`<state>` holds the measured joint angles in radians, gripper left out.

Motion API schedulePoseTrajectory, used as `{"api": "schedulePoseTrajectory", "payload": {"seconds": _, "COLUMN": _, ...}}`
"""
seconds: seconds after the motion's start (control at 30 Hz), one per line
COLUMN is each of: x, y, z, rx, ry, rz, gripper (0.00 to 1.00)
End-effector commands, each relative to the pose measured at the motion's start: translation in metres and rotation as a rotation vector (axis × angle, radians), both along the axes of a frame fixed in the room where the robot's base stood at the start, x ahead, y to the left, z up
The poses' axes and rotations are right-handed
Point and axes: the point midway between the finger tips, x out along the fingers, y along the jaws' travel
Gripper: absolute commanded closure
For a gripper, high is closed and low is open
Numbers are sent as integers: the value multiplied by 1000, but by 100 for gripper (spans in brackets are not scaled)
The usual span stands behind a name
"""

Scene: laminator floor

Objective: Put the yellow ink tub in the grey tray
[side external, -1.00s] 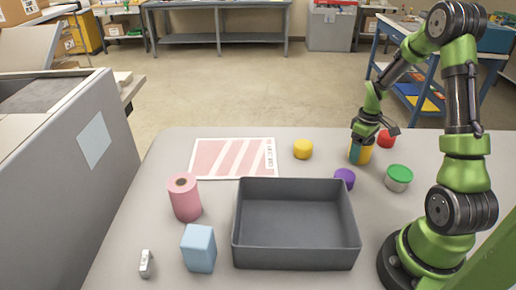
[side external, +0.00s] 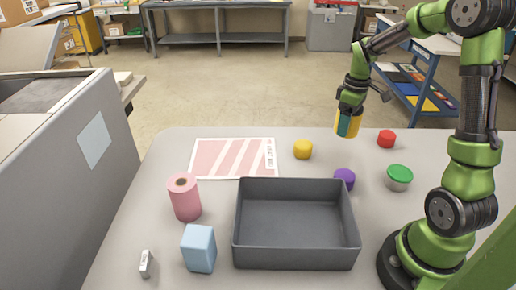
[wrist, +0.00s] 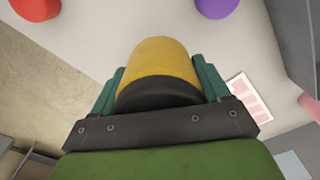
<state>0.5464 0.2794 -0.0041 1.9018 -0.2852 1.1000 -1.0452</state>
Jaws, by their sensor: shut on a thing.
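My gripper (side external: 347,122) is shut on a yellow ink tub (side external: 355,124), its teal fingers on the tub's sides. It holds the tub in the air, above the far edge of the table. In the wrist view the tub (wrist: 160,58) sits between the fingers, its near end dark. The grey tray (side external: 297,258) stands at the table's front middle, lower and left of the gripper. It is open at the top and empty.
A shorter yellow piece (side external: 303,149) lies behind the tray, near a striped print (side external: 225,158). A purple piece (side external: 344,179), green-lidded can (side external: 398,178) and red piece (side external: 386,139) lie to the right. A pink roll (side external: 184,198), blue block (side external: 199,249) and small metal piece (side external: 146,264) stand left.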

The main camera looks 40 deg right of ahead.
Motion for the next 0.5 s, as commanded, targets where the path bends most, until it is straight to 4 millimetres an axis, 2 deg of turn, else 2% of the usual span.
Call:
{"api": "schedulePoseTrajectory", "payload": {"seconds": 0.03, "x": 10, "y": 28, "z": 3, "rx": 1, "ry": -6, "rz": 80, "gripper": 58}}
{"api": "schedulePoseTrajectory", "payload": {"seconds": 0.1, "x": 19, "y": 65, "z": 6, "rx": 4, "ry": -11, "rz": 193, "gripper": 57}}
{"api": "schedulePoseTrajectory", "payload": {"seconds": 0.23, "x": 22, "y": 137, "z": 9, "rx": 8, "ry": -16, "rz": 432, "gripper": 57}}
{"api": "schedulePoseTrajectory", "payload": {"seconds": 0.4, "x": 3, "y": 226, "z": 10, "rx": 5, "ry": -15, "rz": 780, "gripper": 57}}
{"api": "schedulePoseTrajectory", "payload": {"seconds": 0.5, "x": -18, "y": 267, "z": 8, "rx": 1, "ry": -10, "rz": 977, "gripper": 57}}
